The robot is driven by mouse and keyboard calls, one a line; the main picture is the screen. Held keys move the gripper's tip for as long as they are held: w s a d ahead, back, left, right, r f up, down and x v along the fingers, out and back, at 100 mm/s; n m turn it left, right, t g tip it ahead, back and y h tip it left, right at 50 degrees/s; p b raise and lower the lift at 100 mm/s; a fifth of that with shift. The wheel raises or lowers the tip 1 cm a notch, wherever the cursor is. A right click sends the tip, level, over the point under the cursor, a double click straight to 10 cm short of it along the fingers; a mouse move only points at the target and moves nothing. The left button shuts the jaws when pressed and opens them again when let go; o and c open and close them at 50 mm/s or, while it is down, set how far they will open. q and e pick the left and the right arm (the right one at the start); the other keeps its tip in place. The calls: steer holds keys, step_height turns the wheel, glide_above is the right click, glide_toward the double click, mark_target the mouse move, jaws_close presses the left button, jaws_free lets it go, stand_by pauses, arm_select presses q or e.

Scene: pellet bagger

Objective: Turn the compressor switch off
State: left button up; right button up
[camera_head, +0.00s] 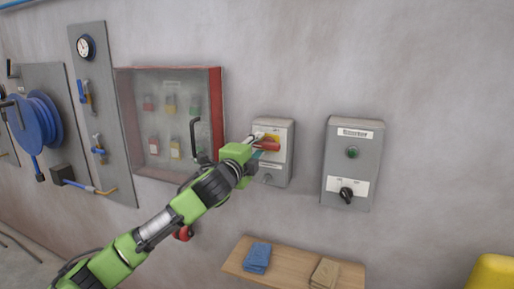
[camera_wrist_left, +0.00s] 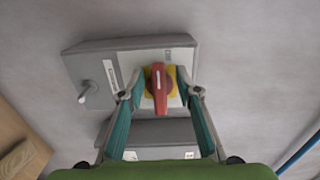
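A grey switch box (camera_head: 284,170) with a red rotary handle (camera_head: 270,145) on a yellow plate is on the wall. In the left wrist view the box (camera_wrist_left: 85,65) carries the handle (camera_wrist_left: 158,92), its long side running up and down the picture. My left gripper (camera_head: 260,147) is at the handle. Its two teal fingers (camera_wrist_left: 160,100) are spread, one on each side of the handle, with a visible gap to both. A second grey box (camera_head: 365,150) to the right has a green lamp and a black knob (camera_head: 346,194). My right gripper is not in view.
A red-framed lockout cabinet (camera_head: 217,110) is left of the switch box. Bare wall is right of the second box. A yellow object (camera_head: 494,273) is at bottom right.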

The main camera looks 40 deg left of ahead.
arm_select(q)
steer(key=v, duration=1.2)
stand_by(0.7)
